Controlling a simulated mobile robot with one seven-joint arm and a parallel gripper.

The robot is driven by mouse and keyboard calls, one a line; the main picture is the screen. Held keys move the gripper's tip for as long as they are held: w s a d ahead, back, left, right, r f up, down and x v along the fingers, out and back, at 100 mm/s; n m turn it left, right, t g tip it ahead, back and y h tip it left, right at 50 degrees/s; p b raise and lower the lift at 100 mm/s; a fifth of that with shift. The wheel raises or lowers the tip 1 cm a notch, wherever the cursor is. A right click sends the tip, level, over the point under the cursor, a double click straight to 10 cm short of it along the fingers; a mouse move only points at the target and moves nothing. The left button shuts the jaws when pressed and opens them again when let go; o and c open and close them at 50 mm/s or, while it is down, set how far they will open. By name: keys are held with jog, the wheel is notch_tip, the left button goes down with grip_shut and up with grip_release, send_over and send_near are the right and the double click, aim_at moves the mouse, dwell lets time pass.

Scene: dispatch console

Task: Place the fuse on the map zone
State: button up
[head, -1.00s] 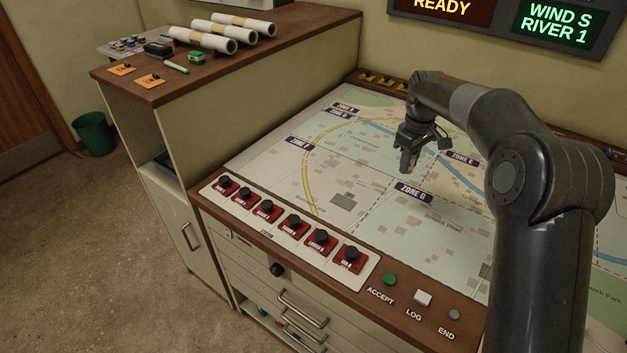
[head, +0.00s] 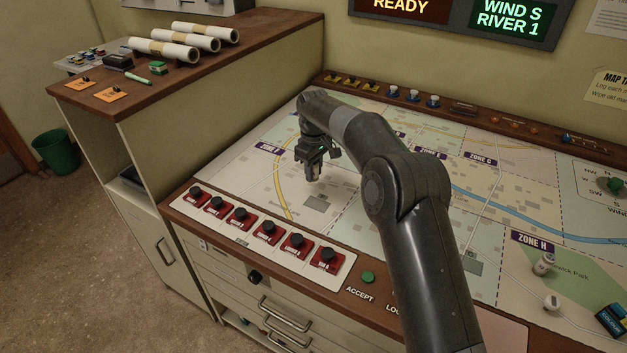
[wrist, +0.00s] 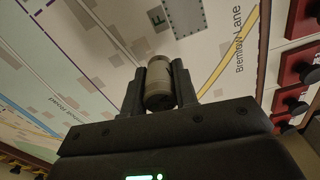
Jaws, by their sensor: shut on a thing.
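My gripper (head: 314,177) hangs above the left part of the map table, over the area near the yellow curved road. In the wrist view my gripper (wrist: 160,95) is shut on the fuse (wrist: 158,80), a small beige-grey cylinder with a darker end, held between the two fingers. The fuse is hard to make out in the head view. The map (head: 250,185) lies flat under the gripper, with purple zone labels. A grey building block print (head: 316,203) shows on the map just below the gripper. I cannot tell the exact height above the map.
Red switches with black knobs (head: 240,218) line the map's front edge, with a green ACCEPT button (head: 367,277). White pieces (head: 544,263) and a dark blue box (head: 611,320) stand on the right. Rolled papers (head: 165,48) lie on the cabinet.

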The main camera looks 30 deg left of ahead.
jog(key=shift+f, duration=1.95)
jog(key=shift+f, duration=0.15)
jog(key=o, duration=1)
notch_tip(320, 180, up, 12)
jog(key=shift+r, duration=0.15)
